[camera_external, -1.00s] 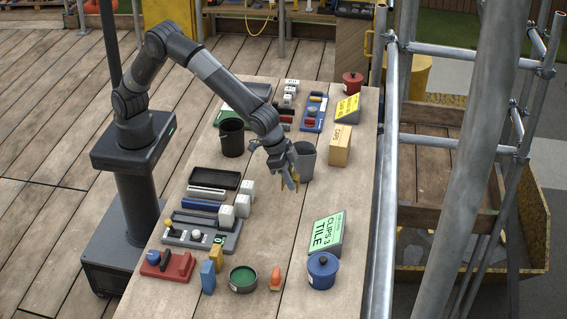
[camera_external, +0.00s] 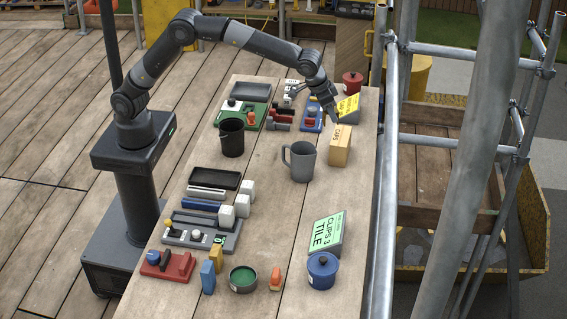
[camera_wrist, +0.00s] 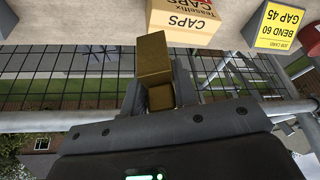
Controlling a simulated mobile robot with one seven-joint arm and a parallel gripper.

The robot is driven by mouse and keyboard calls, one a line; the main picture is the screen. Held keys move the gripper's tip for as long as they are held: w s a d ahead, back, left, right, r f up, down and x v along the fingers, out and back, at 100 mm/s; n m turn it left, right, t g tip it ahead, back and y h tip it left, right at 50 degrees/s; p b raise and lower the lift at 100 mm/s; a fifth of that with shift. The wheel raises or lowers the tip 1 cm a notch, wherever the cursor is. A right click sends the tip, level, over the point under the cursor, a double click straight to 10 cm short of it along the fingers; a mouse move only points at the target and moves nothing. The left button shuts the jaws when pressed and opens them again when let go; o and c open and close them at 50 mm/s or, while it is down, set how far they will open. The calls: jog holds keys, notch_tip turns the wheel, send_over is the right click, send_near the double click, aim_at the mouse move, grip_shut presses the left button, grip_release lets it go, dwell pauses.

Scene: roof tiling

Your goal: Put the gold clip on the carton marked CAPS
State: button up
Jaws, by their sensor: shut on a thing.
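The carton marked CAPS (camera_external: 340,150) stands upright near the right edge of the table, and its printed face shows at the top of the wrist view (camera_wrist: 184,24). My gripper (camera_external: 334,117) is just above and beside the carton's top in the outside view. In the wrist view my gripper (camera_wrist: 160,92) is shut on the gold clip (camera_wrist: 152,58), a gold block between the fingers. The clip's far end appears close to the carton's edge; I cannot tell whether they touch. In the outside view the clip is too small to make out.
A yellow sign (camera_external: 348,106), reading BEND 60 GAP 45 in the wrist view (camera_wrist: 280,27), stands just behind the carton. A red pot (camera_external: 352,83) is farther back. A grey mug (camera_external: 301,162) stands left of the carton. Scaffold poles (camera_external: 391,170) run along the right.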

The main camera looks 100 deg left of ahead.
jog(key=w+a+f, duration=0.1)
jog(key=a, duration=0.1)
jog(key=w+a+f, duration=0.1)
jog(key=a+f, duration=0.1)
jog(key=w+a+f, duration=0.1)
jog(key=a, duration=0.1)
jog(key=shift+w+a+f, duration=0.15)
jog(key=shift+w+f, duration=0.05)
jog(key=shift+w, duration=0.1)
jog(key=shift+f, duration=2.05)
jog(key=shift+f, duration=0.2)
jog(key=o, duration=1)
jog(key=shift+r, duration=0.1)
